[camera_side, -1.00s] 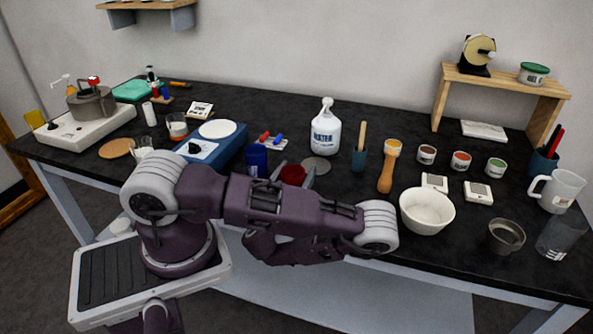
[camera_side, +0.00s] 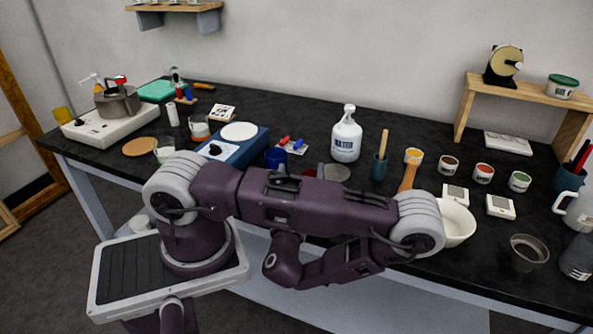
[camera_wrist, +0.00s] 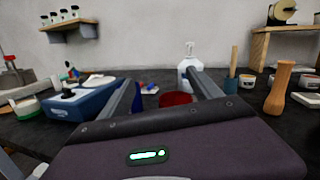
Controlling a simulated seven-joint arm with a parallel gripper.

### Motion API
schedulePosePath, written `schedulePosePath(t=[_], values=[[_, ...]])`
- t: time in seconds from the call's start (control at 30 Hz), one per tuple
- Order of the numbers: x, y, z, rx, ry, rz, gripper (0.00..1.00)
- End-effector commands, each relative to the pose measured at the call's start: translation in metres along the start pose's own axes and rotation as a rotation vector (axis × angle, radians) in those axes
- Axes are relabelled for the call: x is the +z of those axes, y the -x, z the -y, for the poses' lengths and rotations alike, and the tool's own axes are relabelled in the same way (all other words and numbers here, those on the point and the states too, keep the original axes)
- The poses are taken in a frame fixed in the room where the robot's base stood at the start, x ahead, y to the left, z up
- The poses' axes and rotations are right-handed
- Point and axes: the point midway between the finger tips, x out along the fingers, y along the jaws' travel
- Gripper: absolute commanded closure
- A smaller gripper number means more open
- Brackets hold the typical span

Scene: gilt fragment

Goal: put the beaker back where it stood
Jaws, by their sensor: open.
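A red container (camera_wrist: 175,99) shows between and beyond the fingers, apparently not gripped. In the side view my arm mostly hides the gripper.
A blue-bodied hotplate (camera_side: 231,146) and a blue cup (camera_side: 276,157) stand left of the gripper. The black table (camera_side: 305,119) has bare room at the back.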

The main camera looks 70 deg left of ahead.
Motion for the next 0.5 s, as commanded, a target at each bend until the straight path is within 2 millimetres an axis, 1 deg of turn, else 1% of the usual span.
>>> schedulePosePath(t=[0.03,0.1,0.17,0.2,0.27,0.3,0.37,0.4,0.43,0.47,0.5], values=[[0.027,-0.002,-0.006,0.129,0.082,0.04,0.27],[0.06,0.003,-0.025,0.334,0.182,0.079,0.27],[0.082,0.013,-0.044,0.52,0.275,0.087,0.27],[0.093,0.023,-0.057,0.647,0.345,0.078,0.27],[0.105,0.043,-0.073,0.838,0.46,0.041,0.27],[0.109,0.057,-0.08,0.96,0.544,0.002,0.27],[0.113,0.081,-0.085,1.131,0.681,-0.081,0.27],[0.114,0.097,-0.084,1.232,0.781,-0.149,0.27],[0.114,0.109,-0.08,1.3,0.859,-0.208,0.27],[0.115,0.12,-0.074,1.36,0.942,-0.273,0.27],[0.118,0.133,-0.064,1.426,1.058,-0.366,0.27]])
